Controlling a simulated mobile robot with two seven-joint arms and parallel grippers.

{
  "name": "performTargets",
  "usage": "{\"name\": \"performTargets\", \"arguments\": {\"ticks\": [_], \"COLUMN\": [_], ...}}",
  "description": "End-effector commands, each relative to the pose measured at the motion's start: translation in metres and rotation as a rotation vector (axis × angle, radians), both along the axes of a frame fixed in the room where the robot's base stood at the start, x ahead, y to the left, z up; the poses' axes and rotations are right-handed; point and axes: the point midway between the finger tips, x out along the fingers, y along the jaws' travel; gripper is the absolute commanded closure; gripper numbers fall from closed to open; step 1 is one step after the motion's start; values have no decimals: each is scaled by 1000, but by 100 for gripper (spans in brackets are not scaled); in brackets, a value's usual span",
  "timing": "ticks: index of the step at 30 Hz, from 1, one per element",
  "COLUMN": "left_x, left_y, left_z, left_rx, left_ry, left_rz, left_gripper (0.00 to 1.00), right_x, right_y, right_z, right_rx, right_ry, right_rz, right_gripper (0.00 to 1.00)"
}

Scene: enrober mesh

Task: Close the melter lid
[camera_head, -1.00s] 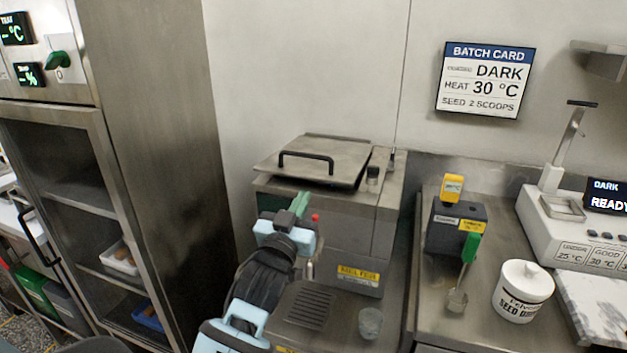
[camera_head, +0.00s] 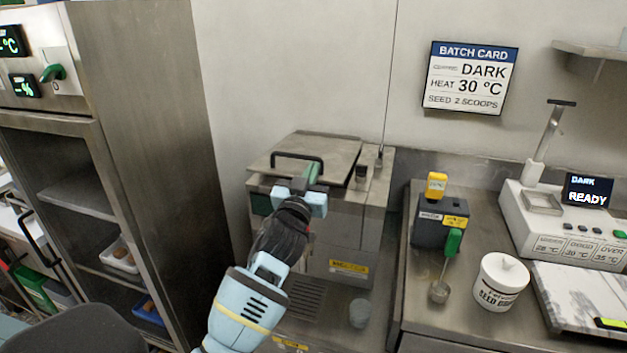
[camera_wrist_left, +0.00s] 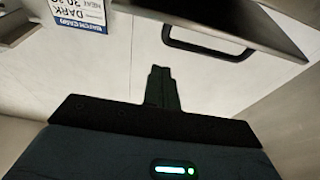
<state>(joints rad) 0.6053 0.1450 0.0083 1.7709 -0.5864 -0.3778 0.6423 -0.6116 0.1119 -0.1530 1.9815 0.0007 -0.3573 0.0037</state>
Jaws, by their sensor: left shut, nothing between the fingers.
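The melter (camera_head: 355,235) is a steel box on the counter left of centre. Its flat steel lid (camera_head: 335,155) lies nearly level over the top, with a black bar handle (camera_head: 297,155); a dark gap seems to show under its front edge. My left gripper (camera_head: 314,170) is shut and empty, its green fingertips at the lid's front, overlapping it just right of the handle. I cannot tell whether they touch. In the left wrist view the shut fingers (camera_wrist_left: 162,75) point toward the wall, with the lid (camera_wrist_left: 250,22) and handle (camera_wrist_left: 215,45) at upper right.
A tall steel cabinet (camera_head: 160,150) stands close on the left. A cup (camera_head: 359,313) sits at the melter's front. On the right counter are a dark box (camera_head: 440,226), a scoop (camera_head: 440,290), a white seed jar (camera_head: 500,282) and a tester with a READY screen (camera_head: 587,190).

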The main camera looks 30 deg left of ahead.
Motion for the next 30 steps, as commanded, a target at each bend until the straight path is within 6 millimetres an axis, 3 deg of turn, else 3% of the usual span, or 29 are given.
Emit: {"name": "performTargets", "arguments": {"ticks": [5, 7, 12, 30], "left_x": [26, 24, 22, 21], "left_y": [7, 5, 5, 2], "left_z": [9, -10, -28, -38], "left_rx": [1, 0, 0, 1], "left_ry": [-2, 6, 4, 2], "left_rz": [0, -1, 0, -1], "left_gripper": [100, 100, 100, 100], "right_x": [3, -1, -5, -8], "right_y": [1, 1, 1, -2], "right_z": [3, -1, -7, -11], "right_rx": [3, 3, 2, -7], "right_ry": [-6, 3, 14, 22], "right_rz": [-4, -4, -3, 7], "right_gripper": [100, 100, 100, 100]}}
